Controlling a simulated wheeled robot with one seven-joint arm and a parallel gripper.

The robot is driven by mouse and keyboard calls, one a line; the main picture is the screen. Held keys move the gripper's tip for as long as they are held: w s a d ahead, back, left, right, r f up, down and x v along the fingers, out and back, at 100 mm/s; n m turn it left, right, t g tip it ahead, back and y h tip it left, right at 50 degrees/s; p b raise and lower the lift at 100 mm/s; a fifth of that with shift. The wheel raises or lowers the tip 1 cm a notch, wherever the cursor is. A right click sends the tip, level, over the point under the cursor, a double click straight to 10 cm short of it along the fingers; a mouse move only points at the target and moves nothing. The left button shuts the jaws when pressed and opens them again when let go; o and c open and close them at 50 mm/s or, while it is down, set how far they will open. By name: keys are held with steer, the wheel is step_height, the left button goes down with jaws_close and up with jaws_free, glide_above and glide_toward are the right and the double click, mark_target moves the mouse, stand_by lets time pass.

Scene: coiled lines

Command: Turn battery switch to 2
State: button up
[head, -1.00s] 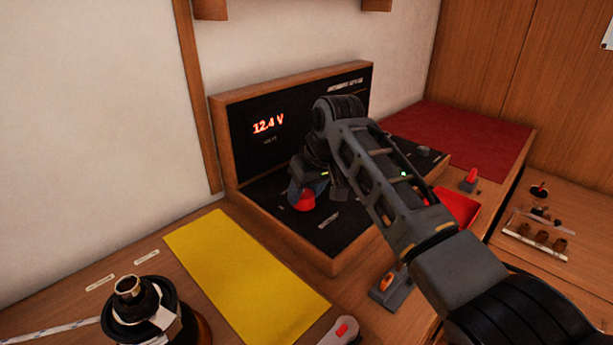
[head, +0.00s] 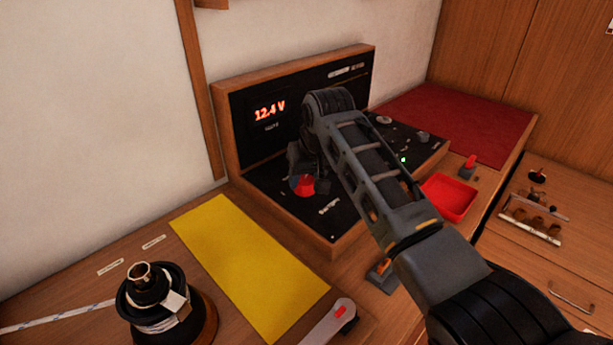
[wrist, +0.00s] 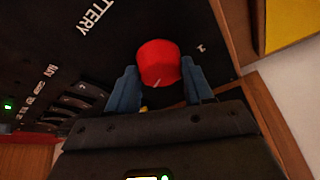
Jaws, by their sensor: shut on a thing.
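The red battery switch knob (head: 303,185) sits on the black panel (head: 285,207) at its left front part. In the wrist view the same red knob (wrist: 159,63) stands between the blue fingers of my gripper (wrist: 161,85), which is shut on it. The word "BATTERY" is partly visible beside the knob, and a "1" mark is to its right. Any "2" mark is not readable. In the head view my arm hides part of the panel.
A lit display (head: 269,111) reads 12.4 V. A yellow mat (head: 250,265) lies in front of the panel. A winch (head: 155,305) stands at the lower left. A red tray (head: 449,197) is at the right. A row of small switches (wrist: 75,100) is left of the gripper.

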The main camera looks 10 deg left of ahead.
mark_target(312, 199)
steer(key=o, duration=1)
steer(key=shift+b+v, duration=0.35)
steer(key=shift+v, duration=3.55)
steer(key=shift+s, duration=0.1)
